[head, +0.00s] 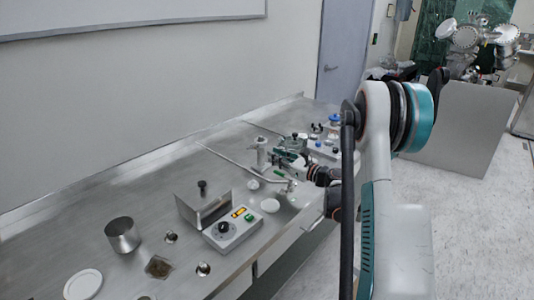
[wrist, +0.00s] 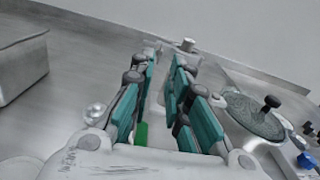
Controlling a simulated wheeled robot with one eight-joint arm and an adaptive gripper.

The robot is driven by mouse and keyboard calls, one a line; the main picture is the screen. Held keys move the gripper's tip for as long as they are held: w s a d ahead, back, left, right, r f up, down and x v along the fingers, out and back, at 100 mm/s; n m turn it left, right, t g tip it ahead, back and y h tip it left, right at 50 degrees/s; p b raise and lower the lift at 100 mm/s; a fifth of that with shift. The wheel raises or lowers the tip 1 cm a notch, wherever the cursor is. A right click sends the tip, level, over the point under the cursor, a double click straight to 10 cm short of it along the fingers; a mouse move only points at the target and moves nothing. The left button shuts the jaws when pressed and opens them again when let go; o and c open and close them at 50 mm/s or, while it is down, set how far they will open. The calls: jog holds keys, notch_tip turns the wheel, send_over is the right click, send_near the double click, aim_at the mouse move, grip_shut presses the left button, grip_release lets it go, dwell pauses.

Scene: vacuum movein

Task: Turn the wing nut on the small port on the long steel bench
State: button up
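The long steel bench (head: 150,195) runs along the wall. My gripper (head: 281,154) is low over its far half, beside a short upright grey fitting (head: 262,152), which may be the small port. In the wrist view my gripper (wrist: 165,62) has its two teal-padded fingers apart, with no object visible between them. A small grey cylinder-topped fitting (wrist: 187,45) stands just beyond the fingertips; its lower part is partly hidden by the fingers. I cannot make out the wing nut in either view.
A lidded metal box (head: 203,208), a control box (head: 233,231) and a metal cup (head: 122,235) stand on the near bench. A round lid with a black knob (wrist: 256,114) is right of my gripper. Several small items crowd the bench's far end.

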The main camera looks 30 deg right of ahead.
jog(key=v, duration=0.5)
jog(key=shift+s, duration=0.1)
dwell(0.3)
